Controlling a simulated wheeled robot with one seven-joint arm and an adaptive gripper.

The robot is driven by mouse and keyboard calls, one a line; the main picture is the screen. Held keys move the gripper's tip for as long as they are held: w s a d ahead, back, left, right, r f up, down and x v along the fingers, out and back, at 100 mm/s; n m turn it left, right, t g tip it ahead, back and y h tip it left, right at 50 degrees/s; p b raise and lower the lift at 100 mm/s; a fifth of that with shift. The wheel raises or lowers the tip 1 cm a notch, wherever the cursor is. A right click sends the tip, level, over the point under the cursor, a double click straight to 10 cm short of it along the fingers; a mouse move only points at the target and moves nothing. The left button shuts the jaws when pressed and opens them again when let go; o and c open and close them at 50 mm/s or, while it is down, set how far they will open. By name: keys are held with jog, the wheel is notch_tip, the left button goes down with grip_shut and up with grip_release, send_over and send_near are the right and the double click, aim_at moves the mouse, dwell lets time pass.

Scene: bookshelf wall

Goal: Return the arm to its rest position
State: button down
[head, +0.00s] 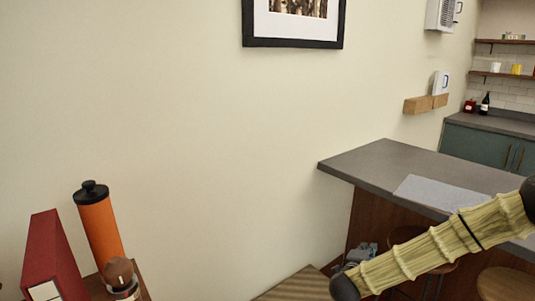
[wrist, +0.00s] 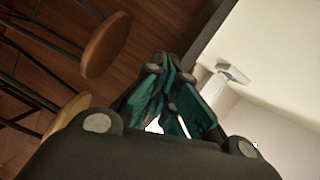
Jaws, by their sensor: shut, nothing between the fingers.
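My arm (head: 440,248) reaches in from the right edge of the head view, in a pale ribbed sleeve with dark joints. My gripper (head: 362,252) shows small and grey behind the arm's lower end, near the counter's base. In the wrist view my gripper (wrist: 167,75) has its dark and teal fingers drawn together, with nothing between them. It is clear of the stools and the wall in that view.
A grey-topped counter (head: 375,162) stands at right, with round wooden stools (head: 507,284) by it; a stool (wrist: 106,45) also shows in the wrist view. At lower left are a red book (head: 50,255) and an orange bottle (head: 100,228).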

jog(key=s+a+f+n+g+y+p, duration=0.1)
jog(key=s+a+f+n+g+y, duration=0.1)
jog(key=s+a+f+n+y, duration=0.5)
jog(key=s+a+f+n+g+y+p, duration=0.1)
jog(key=s+a+f+n+g+y, duration=0.1)
jog(key=s+a+f+n, duration=0.9)
jog(key=s+d+f+n+g, duration=0.1)
jog(key=s+d+f+g, duration=0.1)
jog(key=s, duration=0.8)
jog(key=s+d+f+n+g+p, duration=0.1)
jog(key=s+d+f+g, duration=0.1)
jog(key=s, duration=0.9)
jog(key=s+d+f+n+g+p, duration=0.1)
jog(key=s+f+g, duration=0.3)
jog(key=s, duration=0.6)
jog(key=shift+s+d+g+y, duration=0.35)
jog(key=shift+d+g, duration=0.25)
jog(key=shift+d, duration=0.15)
jog(key=shift+f, duration=0.1)
